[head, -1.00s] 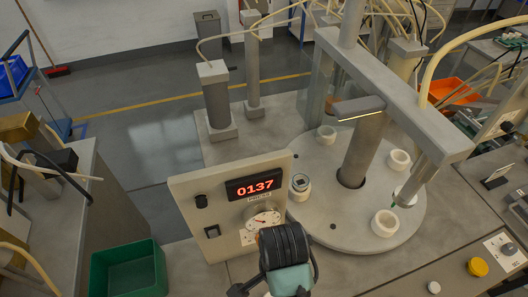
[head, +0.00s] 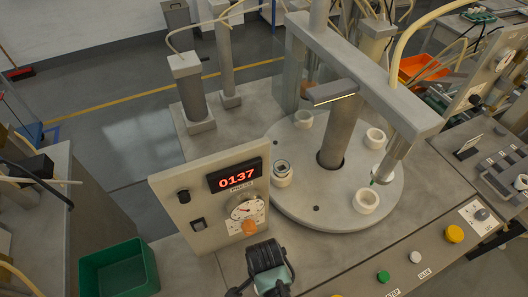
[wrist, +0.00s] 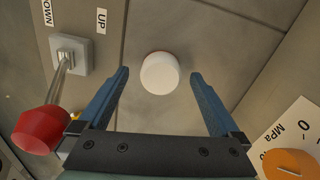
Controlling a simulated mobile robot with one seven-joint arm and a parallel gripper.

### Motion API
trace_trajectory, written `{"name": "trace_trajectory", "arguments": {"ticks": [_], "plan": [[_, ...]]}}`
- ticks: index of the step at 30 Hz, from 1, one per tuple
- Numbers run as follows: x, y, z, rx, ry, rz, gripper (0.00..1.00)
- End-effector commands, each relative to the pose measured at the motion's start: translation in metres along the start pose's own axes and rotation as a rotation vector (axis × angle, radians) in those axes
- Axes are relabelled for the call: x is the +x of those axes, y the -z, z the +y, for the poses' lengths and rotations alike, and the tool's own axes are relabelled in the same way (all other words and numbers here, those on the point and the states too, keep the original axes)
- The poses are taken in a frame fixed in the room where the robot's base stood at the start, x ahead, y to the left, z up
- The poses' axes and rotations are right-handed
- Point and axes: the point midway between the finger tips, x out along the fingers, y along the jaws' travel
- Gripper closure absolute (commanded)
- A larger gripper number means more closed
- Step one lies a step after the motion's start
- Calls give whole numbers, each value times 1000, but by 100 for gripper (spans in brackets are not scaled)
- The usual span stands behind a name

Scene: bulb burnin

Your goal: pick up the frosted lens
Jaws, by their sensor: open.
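A white round piece that looks like the frosted lens (wrist: 160,72) sits on a grey surface in the wrist view, with a thin reddish edge at its far side. My gripper (wrist: 160,78) is open, its two blue fingers on either side of the lens with gaps on both sides. Nothing is held. I cannot tell how high the fingers are above the surface. In the head view my gripper shows in part at the bottom edge, in front of the control panel (head: 183,228). I do not make out the lens there.
In the wrist view a switch (wrist: 68,52) and a red knob (wrist: 38,132) are at left, an orange knob (wrist: 290,163) at lower right. In the head view a round turntable (head: 300,212) with white cups stands behind the panel. A green bin (head: 120,272) is at lower left.

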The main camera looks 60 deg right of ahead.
Motion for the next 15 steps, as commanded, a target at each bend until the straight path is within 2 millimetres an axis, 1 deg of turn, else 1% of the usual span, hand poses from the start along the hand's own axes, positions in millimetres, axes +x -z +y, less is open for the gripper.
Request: {"name": "trace_trajectory", "arguments": {"ticks": [3,9,11,15], "plan": [[6,0,0,0,0,0,1],[6,0,0,-1,1,0,1],[6,0,0,-1,1,0,10],[6,0,0,-1,1,0,35]]}}
